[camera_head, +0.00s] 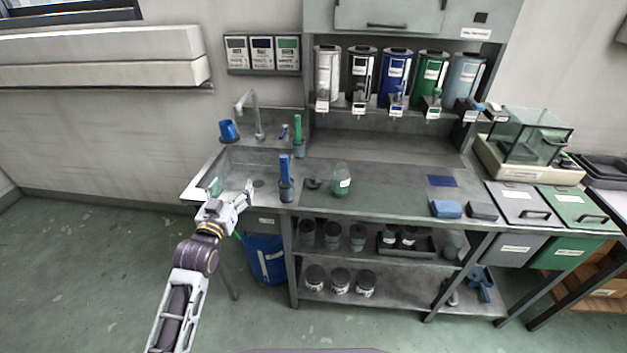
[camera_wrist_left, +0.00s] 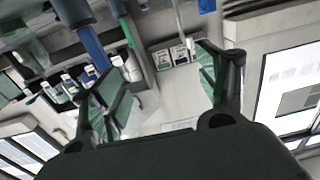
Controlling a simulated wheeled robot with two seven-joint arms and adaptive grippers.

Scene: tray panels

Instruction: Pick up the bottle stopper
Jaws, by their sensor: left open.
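A small dark piece (camera_head: 313,184), which looks like the bottle stopper, lies on the grey bench. It is just left of a clear bottle (camera_head: 341,181) with greenish contents and a pale label, which stands upright. The piece is too small to make out in detail. My left gripper (camera_head: 232,193) is open and empty at the front left corner of the bench, near the sink, well to the left of the piece. Its spread fingers with green pads also show in the left wrist view (camera_wrist_left: 163,92). I cannot make out the stopper in that view. My right gripper is not in view.
A blue-handled brush in a holder (camera_head: 286,178) stands between my left gripper and the dark piece. A green brush (camera_head: 298,134) and a tap (camera_head: 256,113) are behind. Sponges (camera_head: 447,209) lie at the right front. The bench middle, right of the bottle, is clear.

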